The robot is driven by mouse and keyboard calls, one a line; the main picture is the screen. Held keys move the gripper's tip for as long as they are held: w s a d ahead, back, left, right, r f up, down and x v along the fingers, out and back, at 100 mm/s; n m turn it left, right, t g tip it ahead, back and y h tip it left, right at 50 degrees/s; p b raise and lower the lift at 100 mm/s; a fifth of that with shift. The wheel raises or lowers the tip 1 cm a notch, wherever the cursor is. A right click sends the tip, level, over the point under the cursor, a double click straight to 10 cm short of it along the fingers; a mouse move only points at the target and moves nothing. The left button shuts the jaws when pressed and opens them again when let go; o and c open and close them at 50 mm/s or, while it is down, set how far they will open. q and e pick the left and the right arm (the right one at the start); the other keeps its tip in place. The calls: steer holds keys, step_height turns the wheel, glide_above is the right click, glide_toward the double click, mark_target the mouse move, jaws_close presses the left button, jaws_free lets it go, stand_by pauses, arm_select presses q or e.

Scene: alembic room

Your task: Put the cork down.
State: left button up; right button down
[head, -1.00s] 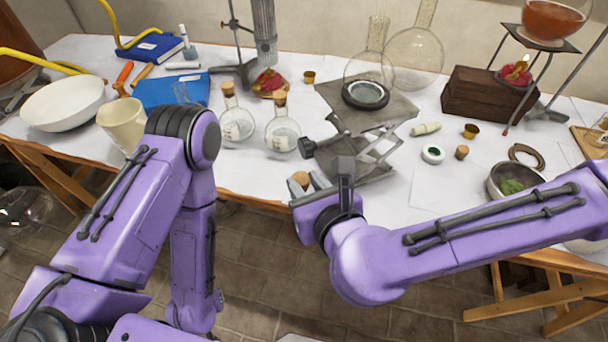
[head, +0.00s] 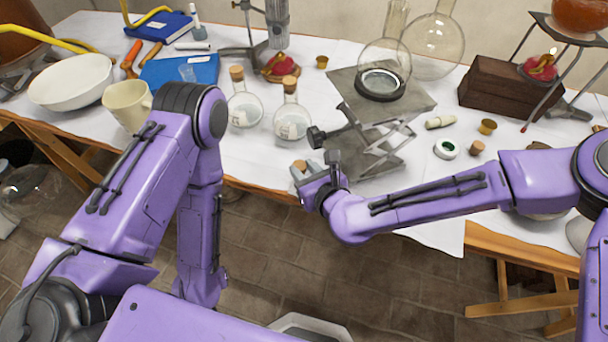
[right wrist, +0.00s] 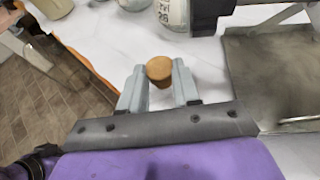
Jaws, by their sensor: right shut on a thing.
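The cork (right wrist: 159,69) is light brown and sits between the fingertips of my right gripper (right wrist: 158,82) in the right wrist view. The fingers are shut on its sides, and its round top shows. In the head view, the cork (head: 299,165) shows small at the fingertips of my right gripper (head: 306,172), near the table's front edge and left of the lab jack. White tabletop shows behind the cork in the wrist view; I cannot tell its height above it. My left arm is in the head view, but its gripper is not.
Two corked round flasks (head: 243,108) (head: 291,120) stand behind the cork. Another cork (head: 477,147) stands farther right. The white tabletop (head: 255,160) is clear between the flasks and front edge.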

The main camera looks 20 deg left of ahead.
steer(key=shift+f, duration=1.05)
steer(key=shift+s+f, duration=0.1)
steer(key=shift+f, duration=0.15)
steer(key=c, duration=0.8)
jaws_free()
steer(key=shift+r, duration=0.25)
steer(key=shift+s+d+r, duration=0.15)
steer(key=shift+d, duration=0.05)
steer(key=v, duration=1.1)
steer(key=shift+b, duration=0.4)
steer(key=shift+s+d+r, duration=0.1)
steer(key=shift+d+r, duration=0.05)
